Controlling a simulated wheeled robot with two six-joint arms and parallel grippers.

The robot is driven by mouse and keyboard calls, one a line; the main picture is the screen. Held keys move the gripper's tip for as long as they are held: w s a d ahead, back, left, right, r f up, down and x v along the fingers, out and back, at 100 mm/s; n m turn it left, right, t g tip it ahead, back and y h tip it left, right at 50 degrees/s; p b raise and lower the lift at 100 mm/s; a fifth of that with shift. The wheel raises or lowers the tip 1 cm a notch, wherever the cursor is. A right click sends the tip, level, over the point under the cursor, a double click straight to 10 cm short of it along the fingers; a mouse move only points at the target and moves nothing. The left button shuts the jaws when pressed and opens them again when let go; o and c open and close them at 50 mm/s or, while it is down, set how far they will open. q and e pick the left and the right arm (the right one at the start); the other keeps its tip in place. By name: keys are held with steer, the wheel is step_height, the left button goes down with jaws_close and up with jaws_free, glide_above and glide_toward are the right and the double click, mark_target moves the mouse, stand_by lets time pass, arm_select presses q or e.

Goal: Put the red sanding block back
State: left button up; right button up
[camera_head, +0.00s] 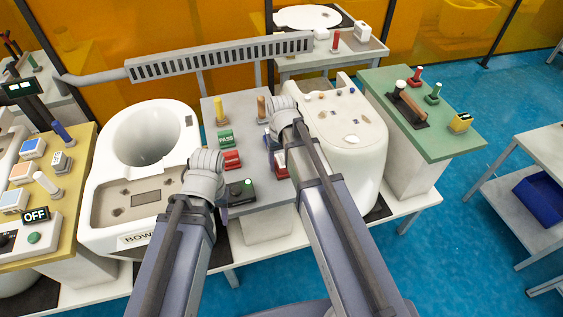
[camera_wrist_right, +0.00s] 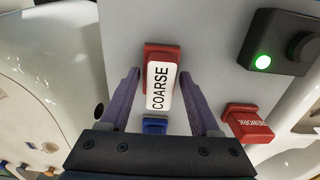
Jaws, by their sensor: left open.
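The red sanding block (camera_wrist_right: 163,52), with a white label reading COARSE, lies on the grey middle table (camera_wrist_right: 215,45) in the right wrist view. It also shows in the head view (camera_head: 281,172), partly behind my right arm. My right gripper (camera_wrist_right: 160,73) is open, with one finger on each side of the block and a small gap visible at the left fingertip. A blue block (camera_wrist_right: 154,125) lies beside the red one, close to the gripper's base. My left gripper (camera_head: 221,189) is open and empty above the table's left part; its fingers are mostly hidden by its wrist.
A black box with a lit green button (camera_wrist_right: 265,62) and a red REWORK stamp (camera_wrist_right: 248,122) stand near the block. A green PASS stamp (camera_head: 225,138) is further back. A white toilet bowl (camera_head: 110,180) stands left, a white cistern (camera_head: 365,150) right.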

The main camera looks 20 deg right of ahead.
mark_target(282, 160)
steer(key=o, duration=0.3)
steer(key=shift+r, duration=0.15)
step_height(282, 160, up, 12)
steer(key=p, duration=1.2)
steer(key=s+a+n+h, duration=0.1)
steer(key=s+a+n, duration=0.2)
steer(key=s+a, duration=0.7)
steer(key=s, duration=0.4)
steer(key=shift+s+a, duration=0.15)
steer(key=shift+a, duration=0.1)
steer(key=shift+r, duration=0.1)
